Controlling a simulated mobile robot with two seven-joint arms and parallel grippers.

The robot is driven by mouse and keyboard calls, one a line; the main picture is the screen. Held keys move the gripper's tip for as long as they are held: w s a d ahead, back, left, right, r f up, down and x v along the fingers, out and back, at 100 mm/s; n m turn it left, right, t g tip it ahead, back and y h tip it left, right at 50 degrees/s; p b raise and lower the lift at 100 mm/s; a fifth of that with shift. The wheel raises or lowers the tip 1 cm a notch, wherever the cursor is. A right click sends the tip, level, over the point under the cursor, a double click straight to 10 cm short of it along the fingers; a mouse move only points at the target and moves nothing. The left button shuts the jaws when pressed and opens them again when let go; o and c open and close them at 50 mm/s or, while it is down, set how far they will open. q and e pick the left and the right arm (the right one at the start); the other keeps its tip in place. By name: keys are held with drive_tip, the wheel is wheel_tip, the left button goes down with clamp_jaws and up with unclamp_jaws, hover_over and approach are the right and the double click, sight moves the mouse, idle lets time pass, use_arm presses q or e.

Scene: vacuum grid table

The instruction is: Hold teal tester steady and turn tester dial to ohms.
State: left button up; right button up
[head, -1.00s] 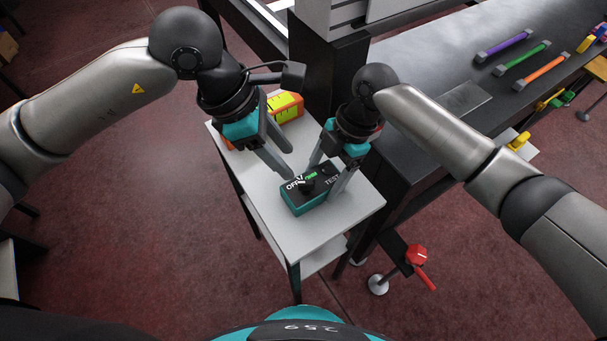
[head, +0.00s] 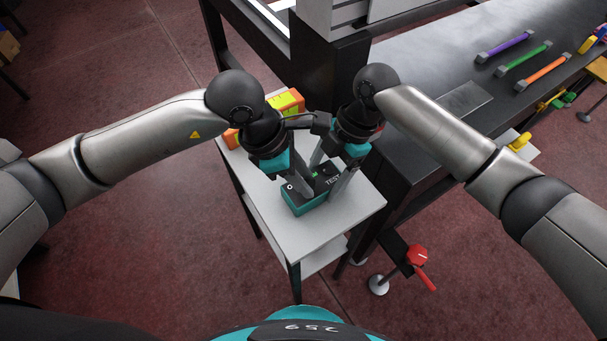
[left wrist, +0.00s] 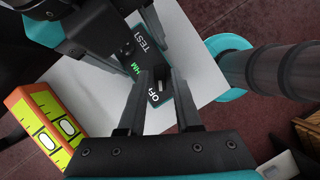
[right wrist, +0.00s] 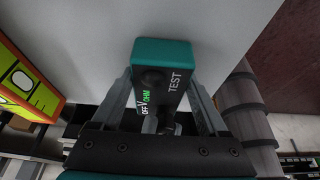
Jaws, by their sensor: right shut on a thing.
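The teal tester (head: 304,206) with a black top sits on the small white table (head: 340,222). My right gripper (head: 327,182) is shut on the tester, one finger on each side of its body, as the right wrist view shows (right wrist: 163,100). My left gripper (head: 303,190) points down over the dial end of the tester. In the left wrist view its fingers (left wrist: 163,72) are apart, with the dial area between them and the OFF label below. The green OHM label (right wrist: 146,97) and TEST lettering show in the right wrist view. The dial's pointer is too hidden to read.
An orange and yellow level (head: 288,103) lies at the back of the white table, behind my left gripper. The dark workbench (head: 440,75) stands to the right, with purple, green and orange bars on it.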

use_arm(q)
clamp_jaws()
idle(0.5)
drive_tip(key=m+g, duration=0.1)
drive_tip(key=m, duration=0.2)
drive_tip(key=shift+w+m, duration=0.15)
drive_tip(key=shift+m, duration=0.25)
drive_tip(key=m+g, duration=0.1)
drive_tip(key=m, duration=0.2)
drive_tip(key=shift+w+m+g+y, duration=0.1)
drive_tip(key=shift+m+g+y, duration=0.2)
drive_tip(key=shift+y, duration=0.1)
drive_tip(key=m+g+y, duration=0.1)
drive_tip(key=m, duration=0.5)
drive_tip(key=shift+d+m+g+y, duration=0.2)
drive_tip(key=shift+m+g+y, duration=0.1)
drive_tip(key=shift+g+y, duration=0.1)
